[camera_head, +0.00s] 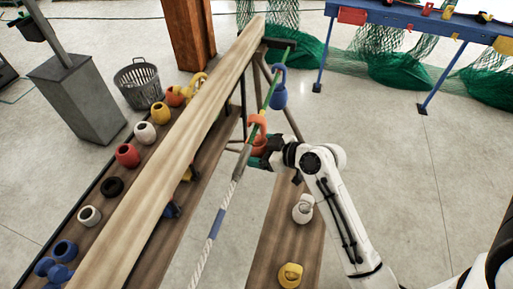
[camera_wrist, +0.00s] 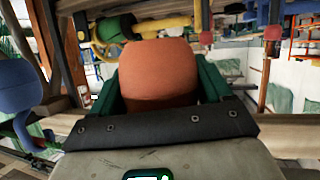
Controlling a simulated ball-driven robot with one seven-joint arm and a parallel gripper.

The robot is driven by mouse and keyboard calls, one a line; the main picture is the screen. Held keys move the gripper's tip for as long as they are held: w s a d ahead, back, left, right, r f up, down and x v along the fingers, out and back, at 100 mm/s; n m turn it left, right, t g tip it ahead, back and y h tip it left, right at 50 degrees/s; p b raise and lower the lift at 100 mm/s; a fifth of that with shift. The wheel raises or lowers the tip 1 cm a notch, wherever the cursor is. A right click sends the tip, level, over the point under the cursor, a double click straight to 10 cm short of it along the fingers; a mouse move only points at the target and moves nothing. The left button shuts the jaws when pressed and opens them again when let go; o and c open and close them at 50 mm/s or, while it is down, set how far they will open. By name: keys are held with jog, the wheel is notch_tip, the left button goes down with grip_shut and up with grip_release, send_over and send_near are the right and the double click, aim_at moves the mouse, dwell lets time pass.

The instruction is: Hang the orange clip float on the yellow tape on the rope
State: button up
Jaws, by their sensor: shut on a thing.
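The orange clip float (camera_head: 257,121) is at the rope, its hook beside or around it; I cannot tell which. My gripper (camera_head: 262,150) is shut on the float's body, just right of the rope. In the wrist view the orange float (camera_wrist: 160,72) fills the space between the green fingers (camera_wrist: 102,92). The rope (camera_head: 238,172) runs slanting from upper right to lower left, with green and blue-white bands. The yellow tape is not clearly visible in the head view; the float and gripper cover part of the rope.
A blue clip float (camera_head: 279,88) hangs higher on the rope. A wooden beam (camera_head: 165,150) runs left of it. Several coloured floats line the plank at left. A white float (camera_head: 302,208) and a yellow float (camera_head: 290,275) sit on the lower right plank. Open floor lies right.

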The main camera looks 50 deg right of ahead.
jog(key=shift+f, duration=0.3)
jog(key=o, duration=1)
jog(key=b+v, duration=0.2)
jog(key=v, duration=0.8)
jog(key=shift+s+d+r, duration=0.1)
jog(key=shift+s+r, duration=0.1)
jog(key=shift+s, duration=0.15)
jog(key=s+a+f+m+g, duration=0.1)
jog(key=s+a+f+g, duration=0.2)
jog(key=a+f+g, duration=0.1)
jog(key=s+a+f+m+g+h, duration=0.1)
jog(key=s+a+f+g, duration=0.2)
jog(key=f, duration=0.3)
jog(key=s+a+f+g, duration=0.4)
jog(key=a+f+g, duration=0.1)
jog(key=shift+s+a+m+h, duration=0.1)
jog(key=shift+a+m+h, duration=0.15)
jog(key=shift+m+h, duration=0.15)
